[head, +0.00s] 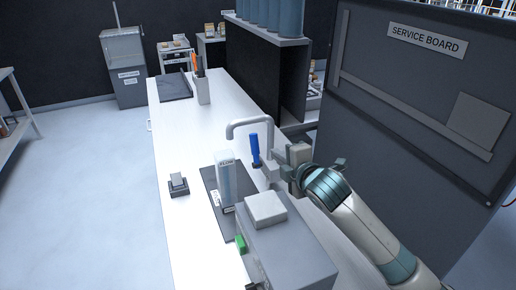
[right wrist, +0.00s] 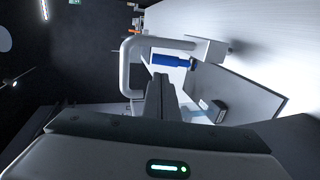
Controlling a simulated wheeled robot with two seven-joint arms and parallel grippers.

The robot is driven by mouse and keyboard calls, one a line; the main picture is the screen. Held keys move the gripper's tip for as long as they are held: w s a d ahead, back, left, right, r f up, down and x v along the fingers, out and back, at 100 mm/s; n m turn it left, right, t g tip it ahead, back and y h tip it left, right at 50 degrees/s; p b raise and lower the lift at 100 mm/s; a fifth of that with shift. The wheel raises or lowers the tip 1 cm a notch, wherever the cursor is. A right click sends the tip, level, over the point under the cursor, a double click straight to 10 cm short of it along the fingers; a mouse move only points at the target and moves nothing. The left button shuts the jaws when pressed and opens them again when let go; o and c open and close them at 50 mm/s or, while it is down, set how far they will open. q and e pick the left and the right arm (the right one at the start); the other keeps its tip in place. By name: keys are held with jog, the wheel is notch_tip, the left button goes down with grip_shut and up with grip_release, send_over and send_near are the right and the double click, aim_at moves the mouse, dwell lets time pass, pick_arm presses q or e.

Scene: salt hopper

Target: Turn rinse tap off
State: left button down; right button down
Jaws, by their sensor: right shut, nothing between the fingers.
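The rinse tap (head: 247,122) is a grey bent pipe standing at the right edge of the white bench. Its blue lever (head: 255,145) points upward beside the pipe. My right gripper (head: 272,172) is shut and empty, just right of the lever's lower end. In the right wrist view the shut fingers (right wrist: 160,92) point at the tap pipe (right wrist: 132,65), and the blue lever (right wrist: 172,60) lies just past their tips. I cannot tell whether they touch it. My left gripper is not in view.
A grey machine with a pale top block (head: 266,208) stands in front of the tap. A clear column (head: 226,178) stands on a dark mat beside it. The service board cabinet (head: 420,90) rises at right.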

jog(key=p, duration=0.5)
send_near(256, 140)
jog(key=x, duration=0.3)
jog(key=f+x, duration=0.1)
jog(key=x, duration=0.2)
jog(key=shift+f, duration=0.3)
dwell(0.3)
dwell(0.4)
jog(key=shift+w+a+b, duration=0.3)
jog(key=shift+w+b, duration=0.15)
jog(key=shift+w, duration=0.3)
jog(key=shift+w+a+b, duration=0.3)
jog(key=shift+w+b, duration=0.1)
jog(key=shift+w, duration=0.4)
jog(key=shift+r, duration=0.15)
